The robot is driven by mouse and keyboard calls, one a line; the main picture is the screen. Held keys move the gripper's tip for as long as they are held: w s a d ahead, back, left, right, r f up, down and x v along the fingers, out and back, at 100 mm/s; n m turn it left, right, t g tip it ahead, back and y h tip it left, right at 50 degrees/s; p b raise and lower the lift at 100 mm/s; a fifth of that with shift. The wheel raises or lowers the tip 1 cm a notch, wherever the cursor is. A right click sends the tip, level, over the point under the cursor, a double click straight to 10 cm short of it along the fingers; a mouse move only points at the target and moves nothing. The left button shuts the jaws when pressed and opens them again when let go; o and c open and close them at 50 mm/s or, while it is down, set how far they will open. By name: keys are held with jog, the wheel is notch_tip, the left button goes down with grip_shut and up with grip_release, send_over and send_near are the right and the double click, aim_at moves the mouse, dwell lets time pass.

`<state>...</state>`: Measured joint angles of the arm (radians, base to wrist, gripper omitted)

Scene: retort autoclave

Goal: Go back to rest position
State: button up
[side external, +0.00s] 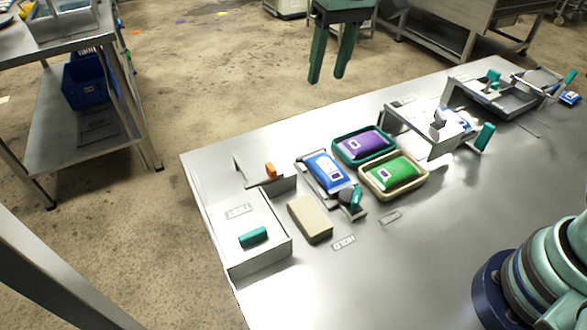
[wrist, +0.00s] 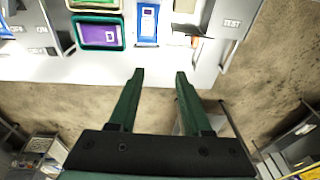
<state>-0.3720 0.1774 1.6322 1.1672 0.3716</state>
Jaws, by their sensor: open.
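My gripper (side external: 335,50) shows at the top of the side external view, with two dark green fingers pointing down. It is open and empty, past the table's far edge and above the floor. In the wrist view my gripper (wrist: 158,75) has its fingers apart, with nothing between them. The steel table (side external: 300,290) lies below and in front of it, and none of the things on it touch the fingers.
On the table are a purple pouch (side external: 363,144) and a green pouch (side external: 395,173) in trays, a blue pouch (side external: 326,172) in a holder, a beige block (side external: 310,219), and a TEST box (side external: 262,262) with a teal handle. Metal fixtures (side external: 430,130) stand at the right. A side bench (side external: 75,45) stands at left.

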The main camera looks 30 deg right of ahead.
jog(key=s+d+t, duration=0.4)
jog(key=s+d, duration=0.8)
jog(key=d, duration=0.4)
jog(key=shift+s+f+h, duration=0.25)
jog(key=shift+s+h, duration=0.05)
jog(key=shift+s, duration=0.1)
